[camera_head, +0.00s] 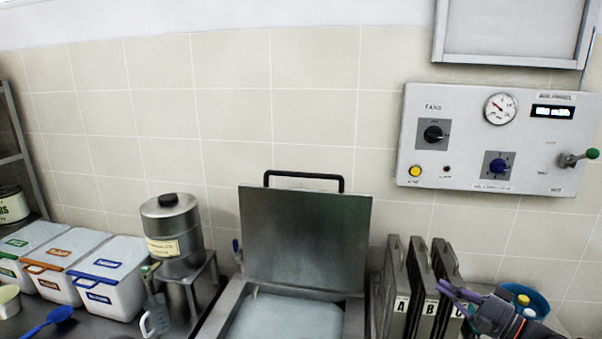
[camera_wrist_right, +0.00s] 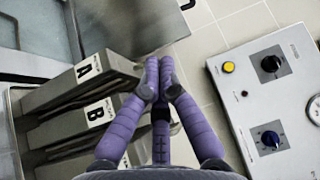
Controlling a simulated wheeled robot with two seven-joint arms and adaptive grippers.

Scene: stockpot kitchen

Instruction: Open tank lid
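The tank (camera_head: 222,310) stands at the bottom centre of the head view, with a pale surface inside. Its grey metal lid (camera_head: 305,240) stands raised at the back, near upright, leaving the tank's mouth uncovered. A black bar handle (camera_head: 305,175) is on the lid's upper edge. My right gripper (camera_head: 452,291) has purple fingers and is at the lower right, apart from the lid and in front of the lettered panels. In the wrist view the right gripper's fingertips (camera_wrist_right: 159,72) come together with nothing seen between them. My left gripper is not in view.
Upright lettered panels (camera_head: 394,285) stand right of the tank, close to my right gripper. A blue tub (camera_head: 540,302) holds bottles. A control box (camera_head: 497,140) hangs on the wall. Left are a steel canister (camera_head: 172,232) on a stand and white bins (camera_head: 110,275).

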